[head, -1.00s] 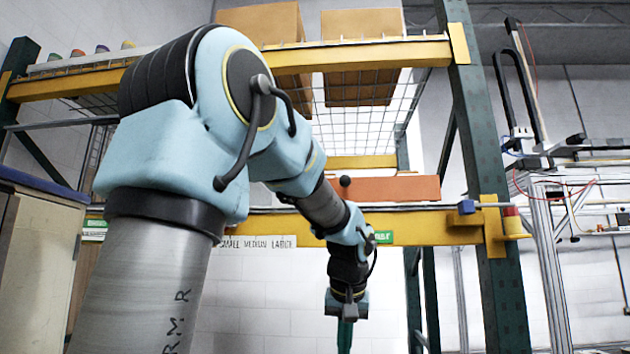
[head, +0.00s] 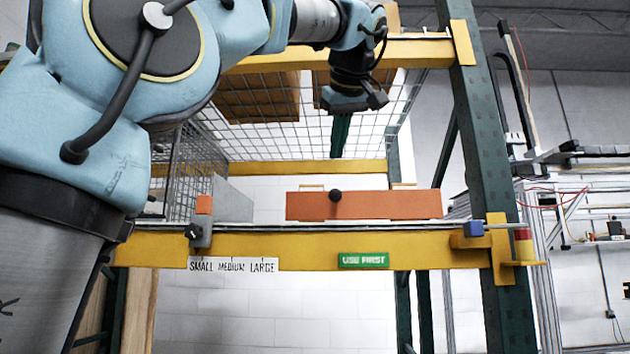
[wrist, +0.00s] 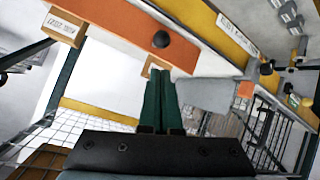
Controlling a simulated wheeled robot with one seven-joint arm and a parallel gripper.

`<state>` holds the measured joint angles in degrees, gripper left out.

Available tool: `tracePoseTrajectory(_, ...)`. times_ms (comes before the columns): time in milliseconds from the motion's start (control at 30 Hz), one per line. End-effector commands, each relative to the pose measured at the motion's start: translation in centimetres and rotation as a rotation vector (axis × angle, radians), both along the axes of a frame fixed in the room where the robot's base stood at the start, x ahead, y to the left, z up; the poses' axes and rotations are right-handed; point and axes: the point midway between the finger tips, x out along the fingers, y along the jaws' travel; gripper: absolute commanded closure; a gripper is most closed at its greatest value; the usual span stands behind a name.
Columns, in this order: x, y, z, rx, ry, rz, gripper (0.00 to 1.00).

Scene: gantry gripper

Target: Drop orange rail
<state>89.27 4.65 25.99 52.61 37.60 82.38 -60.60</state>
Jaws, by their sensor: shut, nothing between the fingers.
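The orange rail (head: 390,206) is a long flat bar standing along the front of the shelf, just above the yellow beam. It has a black round knob (head: 335,196) left of its middle. In the wrist view the orange rail (wrist: 118,18) runs across the top, with the knob (wrist: 161,39) just ahead of the fingertips. My gripper (head: 339,155) points down above the rail in the head view, apart from it. Its green fingers (wrist: 161,75) are together in the wrist view, with nothing between them.
The yellow beam (head: 310,250) carries a size label and a green "USE FIRST" sign (head: 363,260). A grey stop with an orange top (head: 203,205) stands left of the rail. A blue block (head: 474,229) sits at the right. Wire mesh and cardboard boxes (head: 258,98) are above.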

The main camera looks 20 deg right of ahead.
Motion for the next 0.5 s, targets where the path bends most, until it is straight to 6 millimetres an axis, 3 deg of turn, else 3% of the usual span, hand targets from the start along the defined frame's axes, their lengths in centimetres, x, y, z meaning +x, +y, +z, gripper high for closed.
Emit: tracePoseTrajectory(500, 0.54, -0.11, -0.15, -0.004, -0.001, 0.004, 1.0)
